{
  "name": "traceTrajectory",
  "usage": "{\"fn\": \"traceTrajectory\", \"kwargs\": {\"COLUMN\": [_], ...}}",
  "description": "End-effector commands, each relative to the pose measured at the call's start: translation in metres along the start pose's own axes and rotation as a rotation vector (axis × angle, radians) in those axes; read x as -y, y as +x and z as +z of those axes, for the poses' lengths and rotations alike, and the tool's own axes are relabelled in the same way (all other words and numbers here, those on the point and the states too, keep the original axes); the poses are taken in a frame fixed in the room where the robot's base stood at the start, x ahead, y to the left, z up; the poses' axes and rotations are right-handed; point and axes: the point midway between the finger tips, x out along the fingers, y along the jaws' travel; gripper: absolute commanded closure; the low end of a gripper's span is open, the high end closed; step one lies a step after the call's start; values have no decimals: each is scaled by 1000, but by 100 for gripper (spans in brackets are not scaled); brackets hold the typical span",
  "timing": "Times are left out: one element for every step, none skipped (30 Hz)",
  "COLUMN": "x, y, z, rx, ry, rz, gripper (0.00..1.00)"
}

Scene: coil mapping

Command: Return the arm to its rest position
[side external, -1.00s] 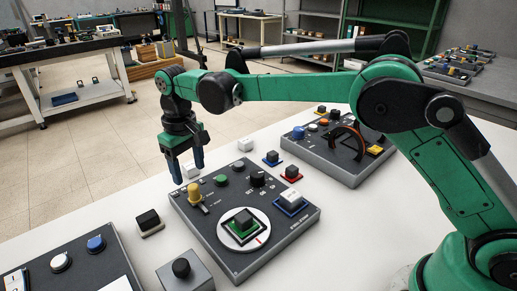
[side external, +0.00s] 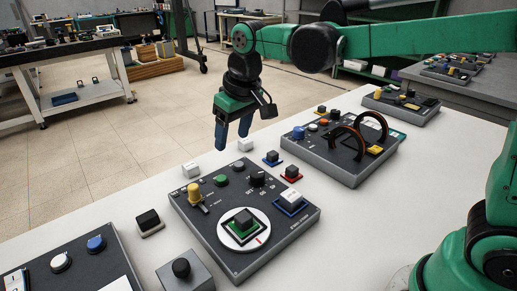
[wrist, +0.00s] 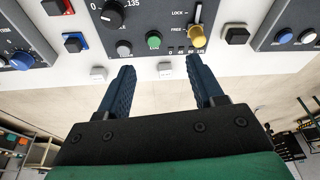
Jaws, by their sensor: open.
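My gripper (side external: 233,134) is open and empty, held in the air above the far edge of the white table in the side view. Its two dark blue fingers point down and stand apart. In the wrist view the gripper (wrist: 163,75) also shows both fingers spread, with nothing between them. My green arm reaches across the top right of the side view, raised above the panels.
A grey control panel (side external: 186,223) with a yellow knob, a green button and a white dial lies below the gripper. A second panel (side external: 325,174) with two arched handles stands behind right. Small white blocks (side external: 246,145) and coloured blocks sit between them. Bare tabletop (side external: 370,215) lies at right.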

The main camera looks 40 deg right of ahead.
Motion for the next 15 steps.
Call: {"fn": "traceTrajectory", "kwargs": {"x": [-8,-12,-17,-21,-24,-28,-31,-34,-38,-40,-42,-44,-46,-47,-49], "y": [-8,-11,-15,-18,-20,-21,-22,-22,-22,-21,-20,-18,-16,-14,-12], "z": [14,21,31,38,46,56,64,72,82,89,96,104,110,114,120], "rx": [-34,-55,-83,-105,-125,-153,-175,-196,-222,-240,-259,-280,-295,-308,-323], "ry": [17,25,36,44,52,63,71,79,88,95,102,109,115,119,124], "rz": [5,7,11,14,18,23,27,32,37,42,46,51,55,59,63], "gripper": [39,39,39,39,39,39,39,39,39,39,39,39,39,39,39]}}
